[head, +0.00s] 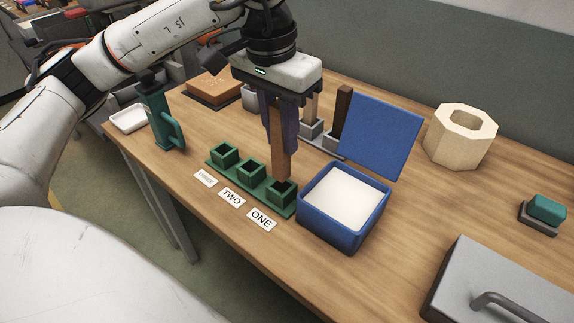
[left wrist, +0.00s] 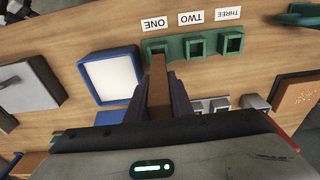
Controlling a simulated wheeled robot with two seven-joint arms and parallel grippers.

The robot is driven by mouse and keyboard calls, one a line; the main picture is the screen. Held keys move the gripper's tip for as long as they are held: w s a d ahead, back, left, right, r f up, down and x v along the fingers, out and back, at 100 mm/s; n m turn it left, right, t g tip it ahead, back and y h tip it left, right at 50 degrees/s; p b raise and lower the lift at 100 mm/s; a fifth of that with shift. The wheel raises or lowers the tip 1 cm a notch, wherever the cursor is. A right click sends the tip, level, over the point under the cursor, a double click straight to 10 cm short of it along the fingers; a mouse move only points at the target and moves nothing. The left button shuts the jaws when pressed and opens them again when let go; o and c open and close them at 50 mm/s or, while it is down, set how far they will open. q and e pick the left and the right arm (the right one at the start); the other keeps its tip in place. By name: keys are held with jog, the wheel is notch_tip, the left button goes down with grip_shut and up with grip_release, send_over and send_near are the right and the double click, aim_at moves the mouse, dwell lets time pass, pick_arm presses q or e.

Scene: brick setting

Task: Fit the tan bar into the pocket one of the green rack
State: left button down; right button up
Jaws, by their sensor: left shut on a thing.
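The tan bar (head: 281,158) hangs upright in my left gripper (head: 279,138), whose dark fingers are shut on its upper part. The bar also shows in the left wrist view (left wrist: 158,90). The green rack (head: 240,183) has three square pockets in a row, with cards ONE, TWO and THREE beside them. The bar's lower end is at the far side of pocket one (head: 282,190), by the ONE card (head: 262,219). I cannot tell whether the tip is just above the pocket or slightly inside it. Pockets two and three look empty. My right gripper is not in view.
A blue box (head: 343,235) with a raised lid stands close right of pocket one. Behind are a grey rack holding other bars (head: 342,112) and a brown block (head: 214,86). A green clamp-like object (head: 160,120) stands left.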

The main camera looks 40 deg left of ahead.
aim_at(275, 108)
pick_arm(q)
jog(key=shift+f, duration=3)
jog(key=shift+f, duration=0.2)
jog(key=c, duration=1.6)
grip_release()
jog(key=shift+o, duration=0.2)
jog(key=r, duration=0.4)
jog(key=s+r, duration=0.1)
jog(key=r, duration=0.7)
jog(key=shift+s+r, duration=0.2)
